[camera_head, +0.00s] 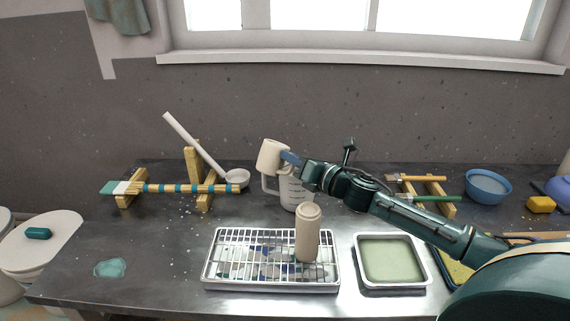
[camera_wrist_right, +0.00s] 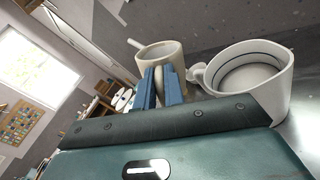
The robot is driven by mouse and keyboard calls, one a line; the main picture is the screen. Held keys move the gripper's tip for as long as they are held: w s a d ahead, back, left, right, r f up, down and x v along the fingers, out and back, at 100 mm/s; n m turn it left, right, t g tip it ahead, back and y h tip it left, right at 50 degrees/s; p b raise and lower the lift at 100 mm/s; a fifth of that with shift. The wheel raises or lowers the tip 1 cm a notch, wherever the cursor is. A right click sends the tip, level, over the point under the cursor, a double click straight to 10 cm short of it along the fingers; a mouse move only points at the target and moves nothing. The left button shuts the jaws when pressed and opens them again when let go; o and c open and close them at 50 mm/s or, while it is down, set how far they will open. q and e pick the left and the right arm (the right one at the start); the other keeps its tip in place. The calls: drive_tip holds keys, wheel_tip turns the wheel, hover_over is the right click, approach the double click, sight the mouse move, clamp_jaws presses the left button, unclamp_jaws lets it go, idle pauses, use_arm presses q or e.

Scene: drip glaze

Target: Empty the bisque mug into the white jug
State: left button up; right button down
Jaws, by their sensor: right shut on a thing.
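The bisque mug (camera_head: 271,156) is cream-coloured and is held in the air, tilted a little, above and just left of the white jug. My right gripper (camera_head: 292,158) is shut on it; in the right wrist view the blue fingers (camera_wrist_right: 160,88) pinch the mug's handle, and the mug (camera_wrist_right: 168,54) shows beyond them. The white jug (camera_head: 296,192) stands on the counter under the gripper, with grey marks on its side and its handle to the left. In the wrist view the jug (camera_wrist_right: 281,95) shows its open mouth and pale inside. The mug's contents cannot be made out. My left gripper is out of view.
A wire rack tray (camera_head: 219,275) in front holds a tall beige vessel (camera_head: 307,238). A tray of green glaze (camera_head: 392,258) is to its right. A wooden stand with a brush (camera_head: 170,188) and a white ladle (camera_head: 237,179) are left. A blue bowl (camera_head: 488,186) stands right.

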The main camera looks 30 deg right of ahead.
drive_tip(key=shift+s+a+r+n, duration=0.3)
drive_tip(key=shift+a+r+n, duration=0.5)
drive_tip(key=shift+a+n, duration=0.2)
drive_tip(key=shift+d+f, duration=0.25)
drive_tip(key=shift+f, duration=0.05)
drive_tip(key=shift+w+r, duration=0.1)
drive_tip(key=shift+r, duration=0.25)
wheel_tip(320, 180, up, 4)
drive_tip(key=n+p, duration=0.2)
drive_tip(key=p, duration=0.1)
drive_tip(key=shift+f+n, duration=0.1)
drive_tip(key=shift+n, duration=0.3)
drive_tip(key=shift+r+n, duration=0.35)
drive_tip(key=shift+n, duration=0.15)
drive_tip(key=shift+f, duration=0.1)
